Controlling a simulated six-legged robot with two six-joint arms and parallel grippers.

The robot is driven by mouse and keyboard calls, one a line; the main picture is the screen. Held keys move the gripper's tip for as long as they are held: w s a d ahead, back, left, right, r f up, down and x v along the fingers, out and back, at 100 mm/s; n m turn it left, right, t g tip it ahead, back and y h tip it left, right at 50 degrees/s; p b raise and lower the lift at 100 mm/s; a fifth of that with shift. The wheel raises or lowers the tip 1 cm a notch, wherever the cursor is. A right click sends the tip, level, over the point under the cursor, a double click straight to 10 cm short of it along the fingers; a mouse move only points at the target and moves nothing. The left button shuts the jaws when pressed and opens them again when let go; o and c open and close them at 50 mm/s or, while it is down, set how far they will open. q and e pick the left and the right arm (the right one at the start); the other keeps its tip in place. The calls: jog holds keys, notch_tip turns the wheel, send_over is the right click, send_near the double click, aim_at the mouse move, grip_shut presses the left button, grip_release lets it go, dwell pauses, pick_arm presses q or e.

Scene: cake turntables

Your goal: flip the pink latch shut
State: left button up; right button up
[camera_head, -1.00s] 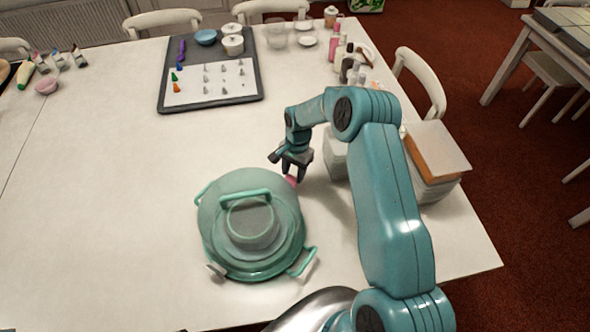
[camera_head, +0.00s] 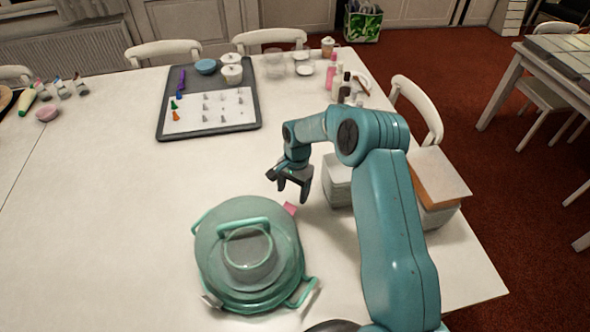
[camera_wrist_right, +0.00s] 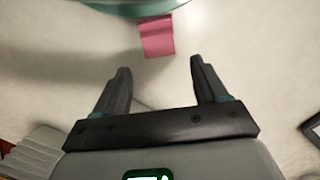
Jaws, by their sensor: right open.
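The pink latch (camera_head: 290,209) sticks out from the far right rim of a teal cake carrier (camera_head: 222,290) that stands on the white table. In the right wrist view the latch (camera_wrist_right: 156,36) is a flat pink flap angled outward from the carrier's rim (camera_wrist_right: 130,8). My right gripper (camera_head: 289,190) is just beyond the latch, fingers pointing down, open and empty. In the right wrist view its two fingers (camera_wrist_right: 158,80) are apart, with the latch ahead of them and not touching. My left gripper is not in view.
Stacked boxes (camera_head: 440,180) stand right of my right arm. A dark tray (camera_head: 250,118) with piping tips lies at the back, near bottles (camera_head: 345,88) and bowls (camera_head: 206,66). The table left of the carrier is clear.

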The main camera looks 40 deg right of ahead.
notch_tip(320, 180, up, 12)
jog(key=d+b, duration=0.1)
jog(key=shift+w+d+b, duration=0.25)
jog(key=shift+d+b, duration=0.05)
jog(key=shift+d, duration=0.05)
jog(key=shift+s+a+r, duration=0.1)
jog(key=shift+s+a, duration=0.05)
jog(key=shift+a+r, duration=0.1)
jog(key=shift+a, duration=0.05)
